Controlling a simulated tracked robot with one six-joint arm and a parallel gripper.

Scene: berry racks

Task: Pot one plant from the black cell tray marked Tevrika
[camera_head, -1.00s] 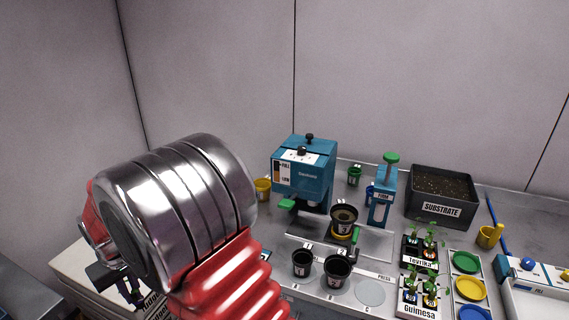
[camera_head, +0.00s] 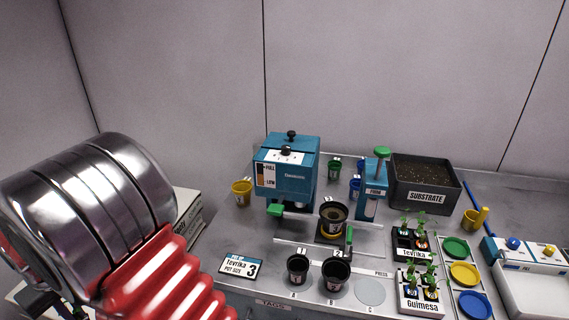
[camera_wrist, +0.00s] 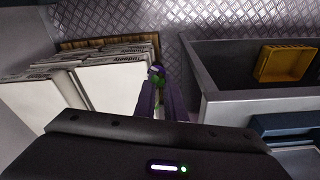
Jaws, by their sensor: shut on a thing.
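The black cell tray marked Tevrika (camera_head: 414,254) stands at the right of the bench with small green seedlings (camera_head: 421,232) in it. A black pot (camera_head: 333,217) with brown fill stands on the stand in front of the blue machine (camera_head: 288,168). Two black pots (camera_head: 298,268) stand at the bench front. A card (camera_head: 241,267) reads Tevrika, pot size 3. In the wrist view my gripper (camera_wrist: 155,85) is shut on a small green thing, mostly hidden by the fingers, beside a white box of papers (camera_wrist: 100,85). The head view does not clearly show the gripper.
The Guimesa tray (camera_head: 420,305) stands in front of the Tevrika tray. A substrate bin (camera_head: 425,185) is at the back right, beside a blue dispenser (camera_head: 374,190). Coloured discs (camera_head: 463,273) lie at the right. In the wrist view a grey bin holds a yellow container (camera_wrist: 285,64).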

